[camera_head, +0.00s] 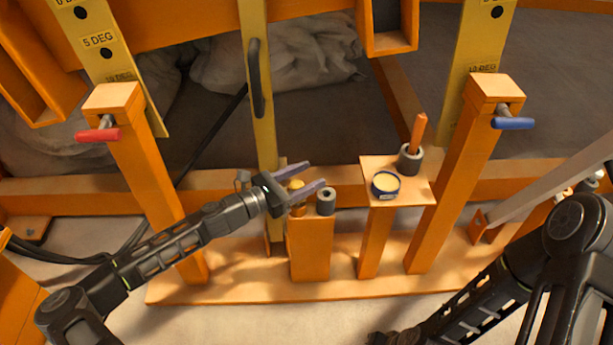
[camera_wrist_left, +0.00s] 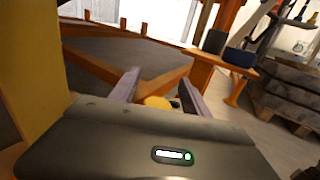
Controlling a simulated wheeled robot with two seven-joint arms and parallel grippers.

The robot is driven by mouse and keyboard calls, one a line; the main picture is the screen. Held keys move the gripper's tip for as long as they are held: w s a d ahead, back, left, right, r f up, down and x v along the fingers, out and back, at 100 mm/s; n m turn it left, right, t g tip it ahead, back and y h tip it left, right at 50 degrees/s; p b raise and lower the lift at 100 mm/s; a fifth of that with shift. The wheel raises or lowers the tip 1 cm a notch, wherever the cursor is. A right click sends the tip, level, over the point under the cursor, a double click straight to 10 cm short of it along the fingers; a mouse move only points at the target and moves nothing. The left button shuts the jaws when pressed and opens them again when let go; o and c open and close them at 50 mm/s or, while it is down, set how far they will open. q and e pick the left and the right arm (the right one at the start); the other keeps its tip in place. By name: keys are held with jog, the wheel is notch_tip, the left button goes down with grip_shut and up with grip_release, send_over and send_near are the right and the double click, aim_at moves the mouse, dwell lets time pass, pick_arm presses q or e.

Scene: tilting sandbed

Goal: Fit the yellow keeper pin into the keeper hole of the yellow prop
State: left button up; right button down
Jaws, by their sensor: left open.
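The yellow keeper pin (camera_head: 297,184) shows as a small yellow round head on top of the orange post (camera_head: 310,250). My left gripper (camera_head: 306,176) is open, its two fingers on either side of the pin head. In the left wrist view the yellow head (camera_wrist_left: 157,102) shows between the fingers, partly hidden by the gripper body. The yellow prop (camera_head: 256,130), a tall upright bar with a black handle, stands just behind the gripper. I cannot make out its keeper hole. My right forearm shows at lower right; its gripper is out of view.
A grey hollow cylinder (camera_head: 326,201) stands on the same post, close right of the fingers. A small orange stand (camera_head: 410,193) holds a blue-rimmed tin (camera_head: 385,184) and a grey cup (camera_head: 409,159) with an orange rod. Posts with red (camera_head: 98,135) and blue (camera_head: 513,123) handles flank the area.

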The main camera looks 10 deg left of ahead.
pick_arm(q)
jog(key=shift+f, duration=0.2)
jog(key=p+v, duration=0.1)
jog(key=v, duration=0.2)
jog(key=p+v, duration=0.1)
jog(key=v, duration=0.3)
jog(key=shift+a+r, duration=0.1)
jog(key=shift+r, duration=0.15)
jog(key=shift+s+a, duration=0.2)
jog(key=shift+s, duration=0.1)
dwell(0.3)
